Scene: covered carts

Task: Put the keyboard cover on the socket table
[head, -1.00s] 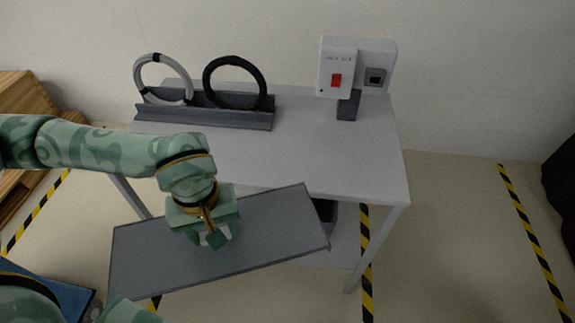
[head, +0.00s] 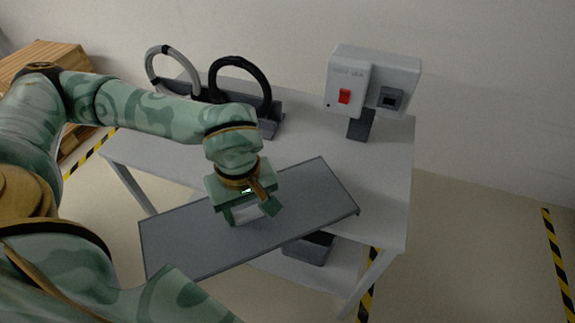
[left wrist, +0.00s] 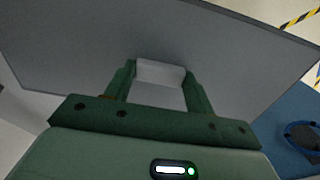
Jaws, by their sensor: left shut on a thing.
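The keyboard cover (head: 315,195) is a flat, dark grey rectangular panel with a pale raised handle (left wrist: 160,72). My left gripper (head: 248,213) is shut on that handle from above, and in the left wrist view its green fingers (left wrist: 157,88) stand on both sides of it. The cover is held slanted, its right end over the front part of the socket table (head: 385,170) in the head view and its left end out past the front edge. I cannot tell whether it touches the table. The table is light grey. My right gripper is out of view.
A white socket box (head: 362,80) with a red switch stands at the table's back right. A grey cable ring (head: 152,62) and a black one (head: 262,75) stand in a dark rack at the back left. A dark bin (head: 308,250) is on the lower shelf. The tabletop's right middle is bare.

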